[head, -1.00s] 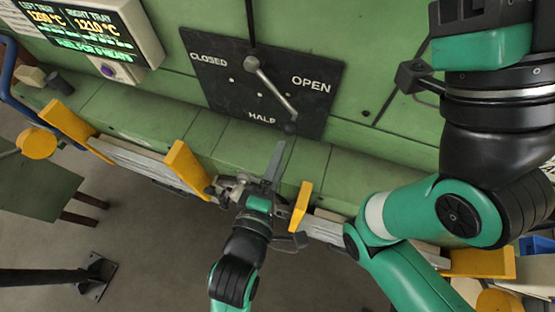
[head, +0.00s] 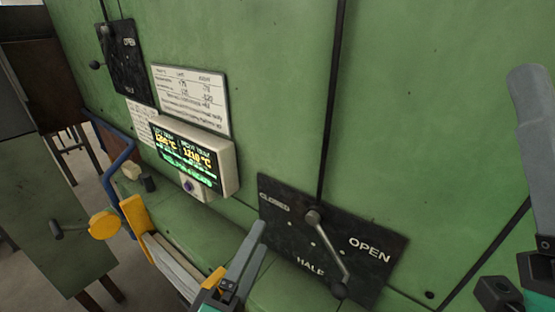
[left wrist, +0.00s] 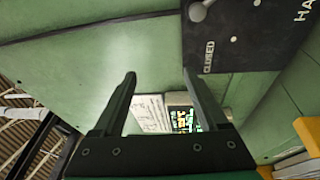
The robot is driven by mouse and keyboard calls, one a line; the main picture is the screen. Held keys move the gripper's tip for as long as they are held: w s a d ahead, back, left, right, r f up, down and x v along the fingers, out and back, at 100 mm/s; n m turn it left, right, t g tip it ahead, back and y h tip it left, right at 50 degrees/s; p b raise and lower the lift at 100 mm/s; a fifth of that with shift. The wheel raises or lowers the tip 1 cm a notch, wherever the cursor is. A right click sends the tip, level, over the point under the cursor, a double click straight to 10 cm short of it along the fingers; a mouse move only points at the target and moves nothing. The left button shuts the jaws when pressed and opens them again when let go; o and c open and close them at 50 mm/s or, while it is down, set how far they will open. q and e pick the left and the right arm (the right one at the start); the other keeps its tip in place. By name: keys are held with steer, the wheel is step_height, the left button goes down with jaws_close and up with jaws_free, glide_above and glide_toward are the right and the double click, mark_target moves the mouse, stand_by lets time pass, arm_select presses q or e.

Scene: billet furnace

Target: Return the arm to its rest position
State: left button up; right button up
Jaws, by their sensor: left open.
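My left gripper (head: 248,258) comes in at the bottom of the head view, left of and below the dark lever panel (head: 285,228). In the left wrist view its two fingers stand apart with nothing between them (left wrist: 160,76). The panel's lever (head: 332,255) slants down to the right, its ball end just right of the HALF mark. The left gripper appears clear of the lever. A grey finger-like part of my right arm (head: 533,130) shows at the right edge of the head view; the opening of that gripper cannot be made out.
A temperature display (head: 190,155) juts from the green furnace wall (head: 270,90). A second lever panel (head: 125,65) is at upper left. A yellow-handled tray (head: 170,262), a yellow knob (head: 104,225) and a blue pipe (head: 128,150) lie lower left.

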arm_select(q)
steer(key=s+a+r+m+t+y, duration=0.1)
steer(key=a+r+t, duration=0.1)
steer(key=a+r, duration=0.35)
steer(key=a+r+m+t+y, duration=0.1)
steer(key=a+r+t, duration=0.15)
steer(key=r, duration=0.65)
steer(key=s+a+r+m+t+y, duration=0.1)
steer(key=s+a+r+m+t, duration=0.1)
steer(key=r+m, duration=0.4)
steer(key=s+a+r+m+t+y, duration=0.2)
steer(key=s+a+r+m, duration=0.2)
steer(key=s+r+m, duration=0.2)
steer(key=shift+s+a+r+t, duration=0.2)
steer(key=shift+s+a+t, duration=0.2)
steer(key=shift+s, duration=0.25)
steer(key=shift+d, duration=0.15)
